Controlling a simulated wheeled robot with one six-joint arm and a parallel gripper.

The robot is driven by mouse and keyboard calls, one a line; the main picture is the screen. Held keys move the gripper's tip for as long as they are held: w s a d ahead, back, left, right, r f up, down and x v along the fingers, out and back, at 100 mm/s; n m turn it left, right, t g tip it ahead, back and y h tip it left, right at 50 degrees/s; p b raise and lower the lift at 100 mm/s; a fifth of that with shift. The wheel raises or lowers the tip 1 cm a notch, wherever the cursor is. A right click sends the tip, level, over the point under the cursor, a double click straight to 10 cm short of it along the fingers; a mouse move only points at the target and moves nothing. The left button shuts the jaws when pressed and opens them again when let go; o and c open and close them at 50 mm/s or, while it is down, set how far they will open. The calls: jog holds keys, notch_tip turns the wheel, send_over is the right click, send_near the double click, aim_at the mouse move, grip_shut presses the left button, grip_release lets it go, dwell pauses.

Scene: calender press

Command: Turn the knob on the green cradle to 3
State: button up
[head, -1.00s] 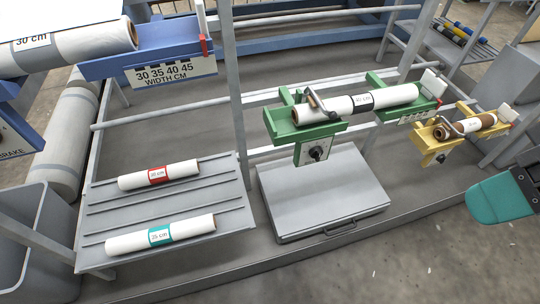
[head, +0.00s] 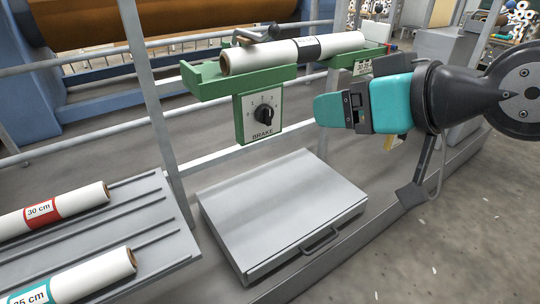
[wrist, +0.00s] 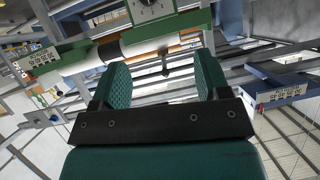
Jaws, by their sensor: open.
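The green cradle (head: 205,83) holds a white roll with a dark label band (head: 306,48). Below its left end hangs a plate marked BRAKE with a numbered dial, and on it is the black knob (head: 264,114). I cannot read clearly which number the knob points to. The dial plate also shows upside down at the top of the wrist view (wrist: 150,8), partly cut off. My gripper (head: 334,110) is to the right of the knob, apart from it. In the wrist view its two teal fingers (wrist: 160,85) are spread with nothing between them.
A grey flat case (head: 280,215) with a handle lies below the cradle. A grey rack (head: 165,215) at the left holds rolls labelled 30 cm (head: 55,208) and 35 cm (head: 80,278). Grey upright posts (head: 150,90) stand left of the cradle.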

notch_tip(320, 180, down, 9)
jog(key=w+t+y+b, duration=0.2)
jog(key=t+b, duration=0.2)
jog(key=b, duration=0.7)
jog(key=t+p, duration=0.1)
jog(key=p, duration=0.7)
send_near(270, 110)
jog(key=p+x, duration=0.5)
jog(key=x, duration=0.5)
jog(key=c, duration=0.9)
